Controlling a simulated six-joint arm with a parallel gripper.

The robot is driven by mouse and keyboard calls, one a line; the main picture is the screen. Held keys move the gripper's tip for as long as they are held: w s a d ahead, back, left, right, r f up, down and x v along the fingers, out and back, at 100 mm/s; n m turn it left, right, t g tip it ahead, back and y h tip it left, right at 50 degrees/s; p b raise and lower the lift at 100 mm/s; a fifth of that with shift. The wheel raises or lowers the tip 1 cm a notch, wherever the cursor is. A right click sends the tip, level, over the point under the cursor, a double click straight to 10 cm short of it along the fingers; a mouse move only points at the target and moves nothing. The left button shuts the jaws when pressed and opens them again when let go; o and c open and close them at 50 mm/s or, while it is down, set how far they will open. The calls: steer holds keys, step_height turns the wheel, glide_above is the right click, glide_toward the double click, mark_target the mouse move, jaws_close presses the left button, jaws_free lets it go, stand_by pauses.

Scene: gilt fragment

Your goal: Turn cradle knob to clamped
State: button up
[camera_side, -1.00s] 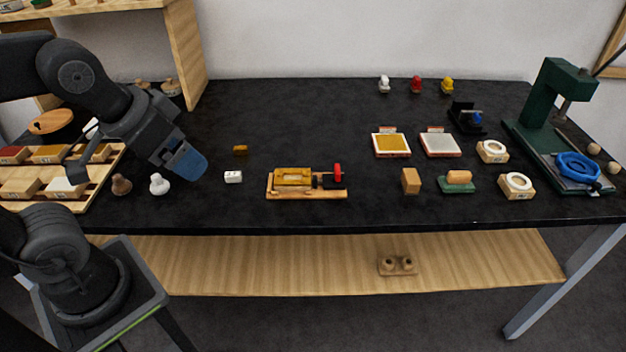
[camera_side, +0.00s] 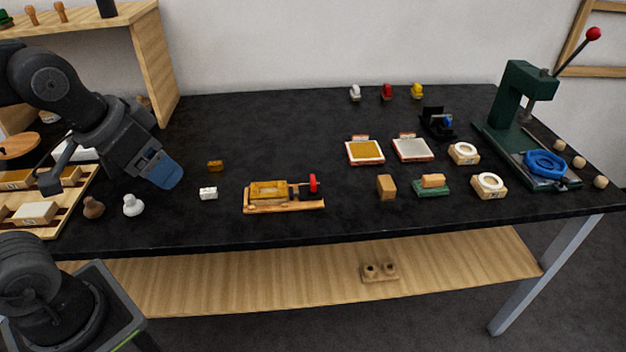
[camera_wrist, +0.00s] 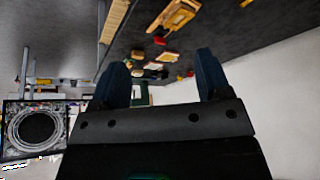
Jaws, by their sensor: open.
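The cradle (camera_side: 285,206) is a wooden base on the black table with a gold-brown piece (camera_side: 268,190) in it. Its red knob (camera_side: 313,183) sits at the right end on a dark screw. My gripper (camera_side: 166,172) is open and empty, left of the cradle and above the table, apart from it. In the wrist view my gripper's two blue fingers (camera_wrist: 160,80) are spread with nothing between them. The cradle (camera_wrist: 176,18) and its red knob (camera_wrist: 159,40) show beyond the fingers, small. I cannot tell the knob's setting.
A white knobbed stamp (camera_side: 132,204) stands below my gripper. To the right are pads, a tan block (camera_side: 387,187) and a green press (camera_side: 515,105). Table behind the cradle is clear.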

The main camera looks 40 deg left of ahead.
steer(key=w+r+m+g, duration=0.2)
steer(key=w+r, duration=0.1)
steer(key=w, duration=0.6)
steer(key=m+g, duration=0.3)
steer(key=m, duration=0.4)
glide_above(313, 179)
step_height(313, 179, down, 11)
step_height(313, 179, down, 13)
steer(key=shift+f, duration=0.15)
steer(key=c, duration=0.9)
